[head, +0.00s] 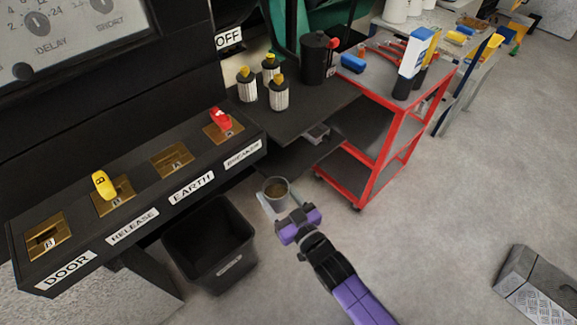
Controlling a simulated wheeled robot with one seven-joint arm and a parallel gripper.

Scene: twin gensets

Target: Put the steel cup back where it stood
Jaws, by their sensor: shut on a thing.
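The steel cup (276,190) is in the middle of the head view, upright or nearly so, with its open top facing me and something brownish visible inside. My gripper (279,207), with a purple body, reaches up from the lower right and is shut on the cup. The cup appears to be held above the floor, between the black bin and the red cart. My gripper partly hides its lower side, and the exact finger contact is hard to see.
A black bin (191,250) stands left of the cup. A dark shelf (287,127) carries several white canisters and a black pot (316,62). A red cart (366,165) is to the right. A panel (75,238) with labelled brass plates is at left.

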